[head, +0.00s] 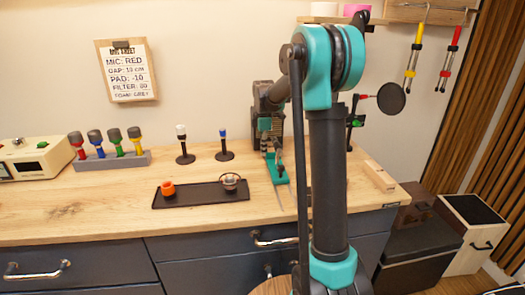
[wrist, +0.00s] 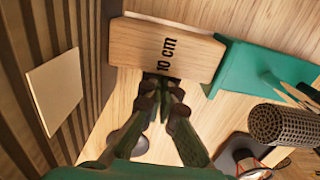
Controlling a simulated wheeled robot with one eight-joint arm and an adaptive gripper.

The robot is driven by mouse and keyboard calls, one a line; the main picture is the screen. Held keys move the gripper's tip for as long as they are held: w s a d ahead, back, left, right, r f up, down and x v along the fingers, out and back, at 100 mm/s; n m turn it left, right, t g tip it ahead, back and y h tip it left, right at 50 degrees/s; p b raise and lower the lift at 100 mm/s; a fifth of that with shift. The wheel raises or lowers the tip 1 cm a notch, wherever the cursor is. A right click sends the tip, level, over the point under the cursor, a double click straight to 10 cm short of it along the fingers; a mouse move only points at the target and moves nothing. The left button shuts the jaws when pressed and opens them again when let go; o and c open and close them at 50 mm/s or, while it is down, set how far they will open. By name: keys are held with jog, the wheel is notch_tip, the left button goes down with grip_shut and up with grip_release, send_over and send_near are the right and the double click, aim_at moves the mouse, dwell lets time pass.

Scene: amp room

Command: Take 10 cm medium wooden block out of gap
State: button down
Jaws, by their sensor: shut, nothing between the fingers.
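The wooden block marked "10 cm" (wrist: 195,52) lies at the top middle of the wrist view, a pale flat bar with its label facing me. Its right end is against or very near a teal part (wrist: 262,75); I cannot tell if they touch. My gripper (wrist: 162,88) is shut and empty, its fingertips right at the block's near edge. I cannot tell if they touch it. In the head view I cannot make out this block for certain, and my arm covers part of the bench there.
A mesh microphone head (wrist: 283,125) is close on the right in the wrist view. In the head view, a wooden piece (head: 379,176) lies at the bench's right end, a black tray (head: 205,194) in front, and a microphone rack (head: 110,160) at left.

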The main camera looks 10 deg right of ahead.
aim_at(287, 155)
jog(key=d, duration=1)
jog(key=shift+a, duration=0.1)
